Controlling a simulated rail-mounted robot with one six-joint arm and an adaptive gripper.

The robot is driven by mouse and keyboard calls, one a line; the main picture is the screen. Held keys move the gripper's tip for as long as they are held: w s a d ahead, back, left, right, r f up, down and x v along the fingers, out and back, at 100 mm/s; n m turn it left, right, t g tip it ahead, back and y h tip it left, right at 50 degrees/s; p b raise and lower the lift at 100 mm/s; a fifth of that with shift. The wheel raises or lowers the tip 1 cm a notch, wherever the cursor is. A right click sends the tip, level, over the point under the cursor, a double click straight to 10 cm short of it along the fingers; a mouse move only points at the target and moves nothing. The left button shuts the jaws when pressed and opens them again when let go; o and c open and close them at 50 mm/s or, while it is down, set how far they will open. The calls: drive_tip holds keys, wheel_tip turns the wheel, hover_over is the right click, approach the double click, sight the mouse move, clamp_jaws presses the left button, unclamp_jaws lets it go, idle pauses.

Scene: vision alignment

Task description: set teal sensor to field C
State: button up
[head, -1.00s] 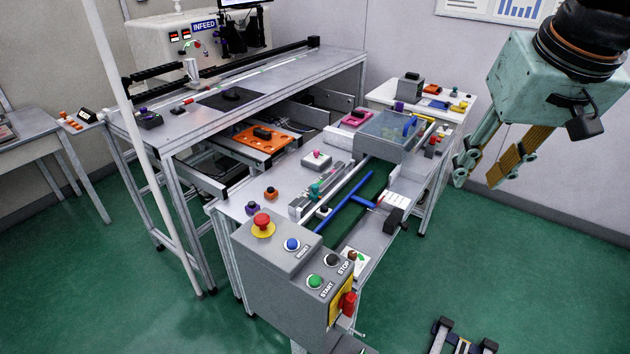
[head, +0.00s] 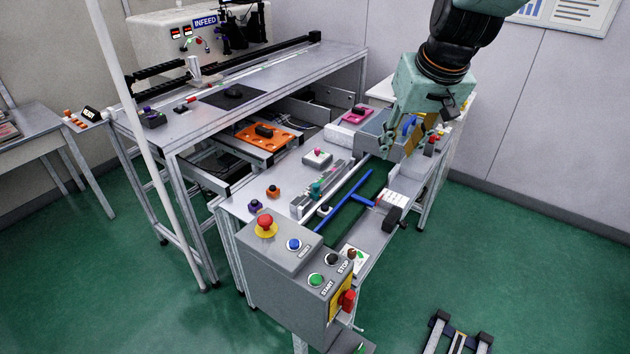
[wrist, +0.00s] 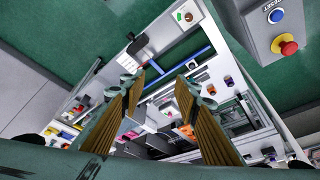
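The teal sensor (head: 316,189) is a small teal block on a narrow grey slide rail (head: 303,206) in the middle of the lower bench. Field markings on the rail are too small to read. My gripper (head: 399,148) hangs above the right back part of the bench, to the right of and behind the teal sensor. In the wrist view my gripper (wrist: 160,82) is open and empty, its two fingers wide apart. I cannot clearly pick out the teal sensor in the wrist view.
A grey control box (head: 280,270) with a red emergency button (head: 265,223) stands at the bench's front. A blue T-shaped bar (head: 347,205) lies right of the rail. A grey bin (head: 372,132) is near my gripper.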

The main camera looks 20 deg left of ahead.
drive_tip(key=w+a+f+n+p, duration=0.1)
drive_tip(key=w+a+f, duration=0.2)
drive_tip(key=a, duration=0.2)
drive_tip(key=w+a+f+p, duration=0.1)
drive_tip(key=w+a+f, duration=0.2)
drive_tip(key=a, duration=0.2)
drive_tip(key=n+p, duration=0.2)
drive_tip(key=p, duration=0.1)
hover_over(316, 184)
drive_tip(key=s+d, duration=0.4)
drive_tip(key=s, duration=0.1)
wheel_tip(316, 184, down, 10)
drive_tip(key=shift+w+r+y, duration=0.25)
drive_tip(key=shift+y, duration=0.05)
drive_tip(key=shift+f, duration=0.15)
drive_tip(key=shift+s+b+x, duration=0.15)
drive_tip(key=shift+b+x, duration=0.05)
drive_tip(key=shift+x, duration=3.15)
drive_tip(key=shift+s+b+x, duration=0.1)
drive_tip(key=shift+b+x, duration=0.1)
drive_tip(key=shift+x, duration=3.15)
drive_tip(key=shift+a+f, duration=0.1)
drive_tip(key=shift+c, duration=0.7)
clamp_jaws()
